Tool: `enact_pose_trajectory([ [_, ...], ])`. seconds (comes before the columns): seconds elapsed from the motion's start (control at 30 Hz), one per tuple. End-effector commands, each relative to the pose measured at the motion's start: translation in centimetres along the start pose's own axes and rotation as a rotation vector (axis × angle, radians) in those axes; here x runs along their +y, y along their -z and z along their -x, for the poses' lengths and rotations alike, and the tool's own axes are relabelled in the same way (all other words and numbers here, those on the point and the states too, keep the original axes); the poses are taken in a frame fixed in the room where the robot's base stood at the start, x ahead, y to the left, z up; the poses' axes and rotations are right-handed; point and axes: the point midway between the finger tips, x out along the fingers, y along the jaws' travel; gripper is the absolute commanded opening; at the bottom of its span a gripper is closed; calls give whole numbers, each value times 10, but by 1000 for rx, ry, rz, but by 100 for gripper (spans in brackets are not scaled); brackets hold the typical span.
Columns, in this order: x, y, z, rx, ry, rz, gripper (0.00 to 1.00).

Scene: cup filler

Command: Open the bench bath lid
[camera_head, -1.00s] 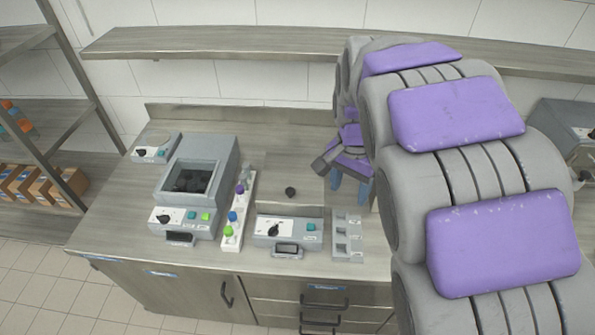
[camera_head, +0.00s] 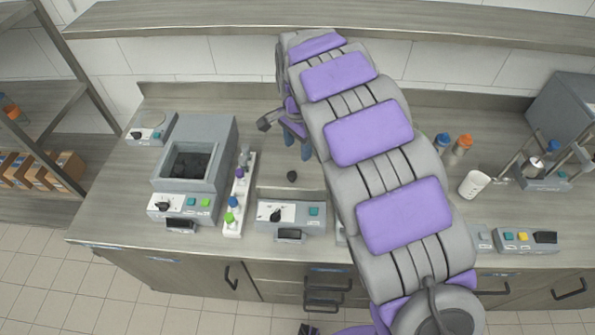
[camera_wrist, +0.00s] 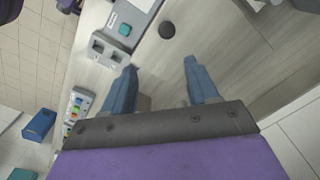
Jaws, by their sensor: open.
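A grey unit (camera_head: 290,214) with a dark dial and a teal button stands at the bench's front edge, near the middle. A round black knob (camera_head: 292,176) is just behind its panel, on a surface whose outline I cannot separate from the bench; I take it as the lid's knob. The knob also shows in the wrist view (camera_wrist: 167,29). My gripper (camera_head: 294,138) is open and empty, appearing above and behind the knob in the head view. In the wrist view its blue fingers (camera_wrist: 160,64) point toward the knob, with a gap between.
Left of it are a white rack (camera_head: 235,205) with coloured caps and a grey bath (camera_head: 190,184) with an open well of dark pieces. A white beaker (camera_head: 474,184) and bottles (camera_head: 461,145) stand right of my arm. A shelf (camera_head: 200,20) runs above the bench.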

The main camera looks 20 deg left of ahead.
Motion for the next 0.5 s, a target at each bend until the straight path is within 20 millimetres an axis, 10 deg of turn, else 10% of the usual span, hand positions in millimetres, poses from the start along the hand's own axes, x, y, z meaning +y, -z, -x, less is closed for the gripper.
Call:
enact_pose_trajectory([
  [0.5, 7, 2, -97, -6, 1, 1, 59],
])
